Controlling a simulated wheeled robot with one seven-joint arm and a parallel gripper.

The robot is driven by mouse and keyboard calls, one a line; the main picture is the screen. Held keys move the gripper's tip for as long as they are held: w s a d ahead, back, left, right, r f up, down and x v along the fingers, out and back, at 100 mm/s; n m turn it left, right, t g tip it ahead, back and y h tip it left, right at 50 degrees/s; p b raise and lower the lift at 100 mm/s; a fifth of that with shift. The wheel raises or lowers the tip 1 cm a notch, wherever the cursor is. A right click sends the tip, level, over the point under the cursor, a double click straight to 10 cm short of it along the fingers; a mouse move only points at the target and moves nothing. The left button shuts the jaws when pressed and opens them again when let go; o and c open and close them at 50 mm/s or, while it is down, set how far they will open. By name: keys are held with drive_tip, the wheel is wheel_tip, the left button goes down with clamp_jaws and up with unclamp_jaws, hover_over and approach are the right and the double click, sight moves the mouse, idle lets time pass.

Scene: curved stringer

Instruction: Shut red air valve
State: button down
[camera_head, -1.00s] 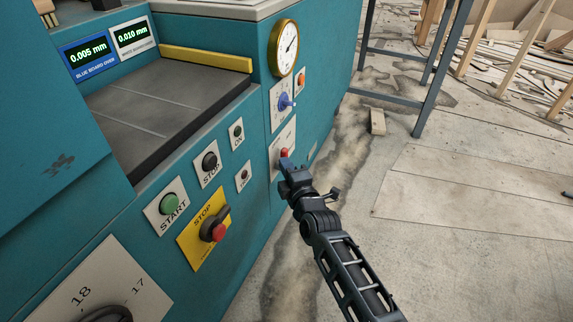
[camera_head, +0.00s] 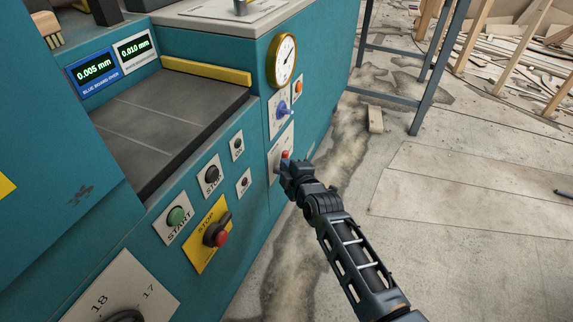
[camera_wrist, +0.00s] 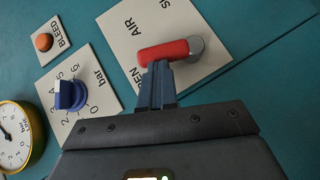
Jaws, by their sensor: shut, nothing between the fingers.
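The red air valve lever (camera_wrist: 163,52) sits on a white plate (camera_wrist: 215,30) marked AIR in the wrist view. The letters "EN" show by its left end and part of an "S" label at the upper right. The lever lies across the plate from a grey metal pivot at its right end. In the head view only a small red part (camera_head: 285,155) shows above my gripper (camera_head: 288,168). My gripper is shut and empty. In the wrist view its fingertips (camera_wrist: 157,72) are at the lever's lower edge, near its left part; I cannot tell whether they touch.
A blue pressure knob (camera_wrist: 70,95), an orange BLEED button (camera_wrist: 43,42) and a round yellow-rimmed gauge (camera_head: 283,60) are close by on the teal machine. A yellow STOP switch plate (camera_head: 207,236) and green START button (camera_head: 177,216) are nearer.

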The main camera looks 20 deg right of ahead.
drive_tip(key=w+d+f+m+g+y+b, duration=0.1)
drive_tip(key=w+d+m+g+y+b, duration=0.3)
drive_tip(key=g, duration=0.4)
drive_tip(key=shift+w+d+f+m+y+b, duration=0.25)
drive_tip(key=shift+w+f+m+y+b, duration=0.1)
drive_tip(key=shift+m+y+b, duration=0.45)
drive_tip(key=shift+d, duration=0.1)
idle(0.5)
